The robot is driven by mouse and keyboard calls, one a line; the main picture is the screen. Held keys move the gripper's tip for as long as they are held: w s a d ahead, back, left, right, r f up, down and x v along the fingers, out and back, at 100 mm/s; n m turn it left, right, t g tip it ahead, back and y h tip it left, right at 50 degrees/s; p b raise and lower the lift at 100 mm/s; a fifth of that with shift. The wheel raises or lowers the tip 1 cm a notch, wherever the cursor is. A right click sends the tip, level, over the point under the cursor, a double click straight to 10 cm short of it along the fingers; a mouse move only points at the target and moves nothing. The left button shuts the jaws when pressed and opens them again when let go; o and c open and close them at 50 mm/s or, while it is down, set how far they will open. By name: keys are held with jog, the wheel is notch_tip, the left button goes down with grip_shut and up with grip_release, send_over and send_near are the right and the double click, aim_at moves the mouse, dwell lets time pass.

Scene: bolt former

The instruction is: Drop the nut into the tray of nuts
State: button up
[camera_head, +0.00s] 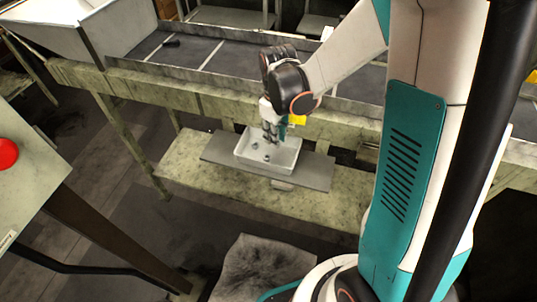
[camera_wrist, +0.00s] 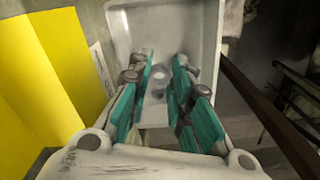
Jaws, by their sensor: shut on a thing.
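The white tray (camera_head: 294,158) sits on a grey board on the low shelf, with a few small dark nuts (camera_head: 254,146) on its floor. In the wrist view the tray (camera_wrist: 208,30) fills the area ahead of and below the fingers. My gripper (camera_head: 270,138) points down over the tray's inside. Its teal-padded fingers (camera_wrist: 165,78) are closed in with a narrow gap on a small nut, which is hard to make out. Blurred round grey shapes (camera_wrist: 160,75) show between the fingers; I cannot tell which is held and which lie in the tray.
A yellow panel (camera_wrist: 40,75) stands left of the fingers in the wrist view. The grey board (camera_head: 318,170) extends right of the tray. A conveyor (camera_head: 235,60) runs above and behind it. A table with a red button (camera_head: 7,153) is at the left.

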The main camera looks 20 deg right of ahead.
jog(key=shift+f, duration=0.65)
jog(key=o, duration=1)
jog(key=shift+r, duration=0.15)
notch_tip(320, 180, up, 12)
jog(key=shift+f, duration=0.1)
